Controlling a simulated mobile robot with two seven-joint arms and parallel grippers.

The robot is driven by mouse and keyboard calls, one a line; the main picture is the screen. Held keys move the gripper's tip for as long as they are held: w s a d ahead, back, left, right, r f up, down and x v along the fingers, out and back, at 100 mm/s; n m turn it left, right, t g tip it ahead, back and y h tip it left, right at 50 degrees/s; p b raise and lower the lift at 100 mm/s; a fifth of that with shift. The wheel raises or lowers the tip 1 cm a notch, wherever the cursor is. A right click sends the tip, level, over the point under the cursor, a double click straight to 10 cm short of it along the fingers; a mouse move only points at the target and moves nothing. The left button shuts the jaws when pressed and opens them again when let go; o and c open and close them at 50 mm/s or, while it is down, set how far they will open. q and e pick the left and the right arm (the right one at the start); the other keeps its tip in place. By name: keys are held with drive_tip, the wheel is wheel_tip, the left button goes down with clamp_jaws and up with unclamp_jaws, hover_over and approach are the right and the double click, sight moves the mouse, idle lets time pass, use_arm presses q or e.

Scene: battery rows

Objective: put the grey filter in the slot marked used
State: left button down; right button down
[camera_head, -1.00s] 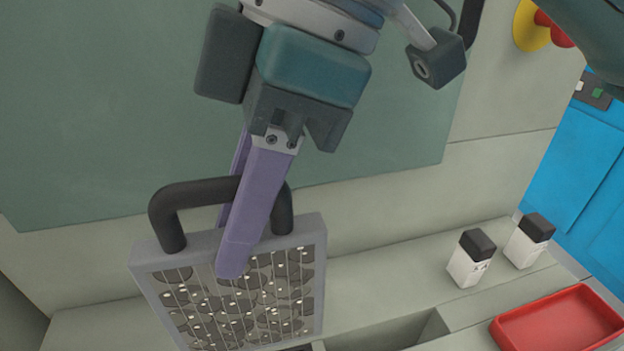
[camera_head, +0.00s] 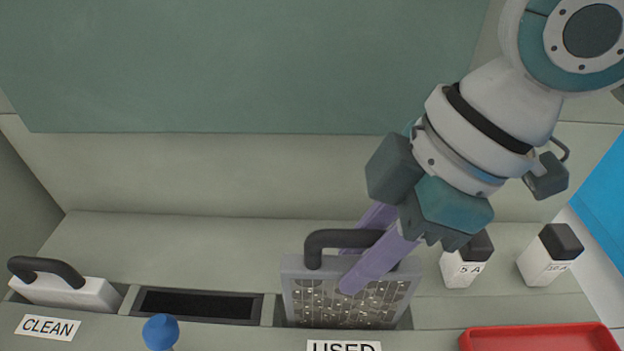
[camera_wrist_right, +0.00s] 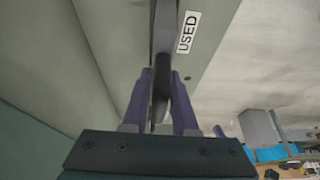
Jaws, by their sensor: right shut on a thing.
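The grey filter (camera_head: 350,295) is a flat panel with a speckled, pleated face and a black handle (camera_head: 345,240). My right gripper (camera_head: 366,262) is shut on the filter's handle, and its purple fingers also show on the handle in the wrist view (camera_wrist_right: 161,95). The filter stands upright at the slot behind the USED label (camera_head: 344,346). Its lower edge appears within the slot opening, but how deep it sits is not clear. The USED label also shows in the wrist view (camera_wrist_right: 188,32). My left gripper is not in view.
A white filter with a black handle (camera_head: 70,292) sits behind the CLEAN label (camera_head: 48,327). An empty dark slot (camera_head: 197,305) lies between. A blue knob (camera_head: 160,332) is in front. Two black-topped white blocks (camera_head: 462,268) (camera_head: 549,262) and a red tray (camera_head: 540,338) are at right.

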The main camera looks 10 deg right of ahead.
wheel_tip(320, 180, down, 8)
drive_tip(key=shift+r+b, duration=0.2)
drive_tip(key=shift+b, duration=0.85)
